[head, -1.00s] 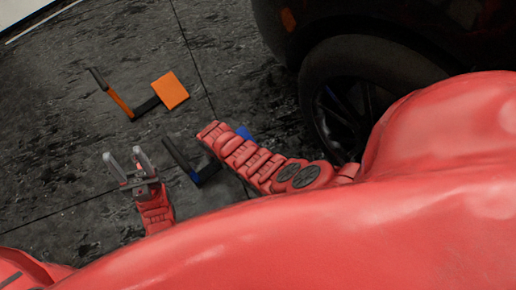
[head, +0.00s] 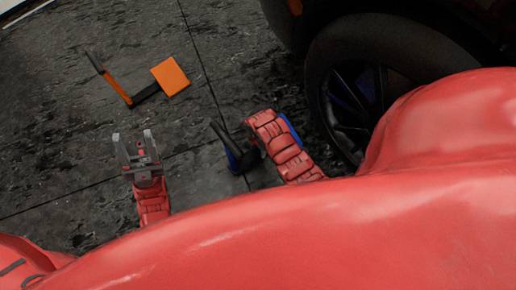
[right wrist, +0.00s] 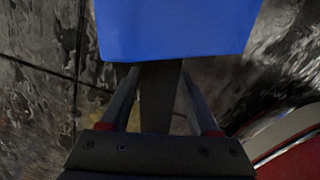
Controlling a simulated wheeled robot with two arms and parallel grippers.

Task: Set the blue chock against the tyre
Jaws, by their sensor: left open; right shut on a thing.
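The blue chock (head: 291,130) is on the right side of the floor in the head view, partly hidden by my right arm. Its dark upright handle stands at its left end. The right wrist view shows its blue block (right wrist: 175,28) and the dark bar between my right gripper's fingers (right wrist: 160,88). My right gripper is shut on this bar; in the head view my arm hides it. The tyre (head: 318,70) is just right of the blue block; I cannot tell whether they touch. My left gripper (head: 133,138) is open and empty over the floor at the left.
An orange chock (head: 171,76) with a dark handle lies on the dark floor (head: 60,130) at upper left, clear of both grippers. The dark car body (head: 440,25) rises above the wheel. Open floor lies between the orange chock and the tyre.

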